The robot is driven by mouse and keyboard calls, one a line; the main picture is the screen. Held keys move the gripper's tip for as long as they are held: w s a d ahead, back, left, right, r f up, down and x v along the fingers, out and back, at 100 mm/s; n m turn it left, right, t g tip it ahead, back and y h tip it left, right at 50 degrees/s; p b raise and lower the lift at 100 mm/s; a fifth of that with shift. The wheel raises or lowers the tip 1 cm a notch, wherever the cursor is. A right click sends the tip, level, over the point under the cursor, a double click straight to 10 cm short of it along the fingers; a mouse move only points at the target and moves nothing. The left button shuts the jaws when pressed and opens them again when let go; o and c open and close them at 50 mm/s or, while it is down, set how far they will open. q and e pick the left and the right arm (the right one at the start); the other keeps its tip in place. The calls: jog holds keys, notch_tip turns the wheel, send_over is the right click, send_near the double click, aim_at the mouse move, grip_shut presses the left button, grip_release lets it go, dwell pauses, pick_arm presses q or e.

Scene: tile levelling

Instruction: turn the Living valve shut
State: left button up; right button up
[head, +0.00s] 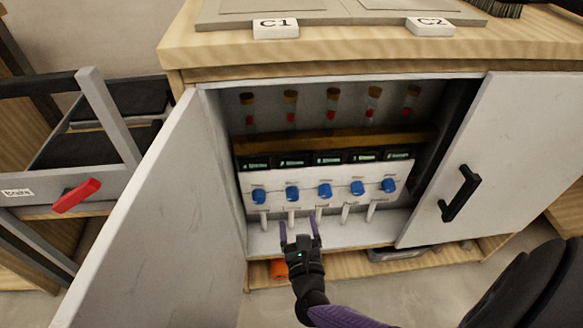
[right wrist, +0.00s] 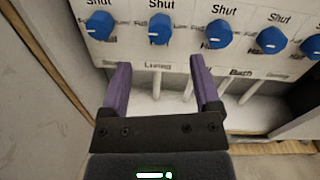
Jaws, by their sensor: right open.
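The Living valve is a blue knob on the white panel, second from the left in the head view (head: 292,193). In the right wrist view this knob (right wrist: 159,28) stands above the label "Living", with "Shut" printed over it. A pale mark shows on its lower face; I cannot tell its exact setting. My right gripper (head: 299,224) is open and empty, below and in front of the knob, not touching it. In the right wrist view its purple fingers (right wrist: 158,66) spread either side of the Living label. My left gripper is not in view.
Similar blue knobs flank it, one close on the left (right wrist: 99,25) and others to the right (right wrist: 218,33). White pipes (head: 370,212) run below. The cabinet's left door (head: 150,205) and right door (head: 500,150) stand open, bounding the space. A red-handled drawer (head: 77,195) is at left.

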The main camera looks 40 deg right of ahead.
aim_at(293, 198)
jog(key=b+x, duration=0.1)
jog(key=x, duration=0.2)
jog(key=b+x, duration=0.1)
jog(key=x, duration=0.2)
jog(key=shift+w+d+f, duration=0.2)
jog(key=shift+w+d, duration=0.05)
jog(key=shift+w, duration=0.1)
jog(key=shift+w+d+r, duration=0.1)
jog(key=shift+w+d, duration=0.05)
jog(key=shift+w, duration=0.1)
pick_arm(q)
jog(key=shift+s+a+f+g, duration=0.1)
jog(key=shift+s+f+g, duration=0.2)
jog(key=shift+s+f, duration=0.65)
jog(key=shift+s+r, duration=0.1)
pick_arm(e)
jog(key=shift+c, duration=0.2)
jog(key=c, duration=0.7)
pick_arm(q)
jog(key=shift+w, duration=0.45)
pick_arm(e)
grip_shut()
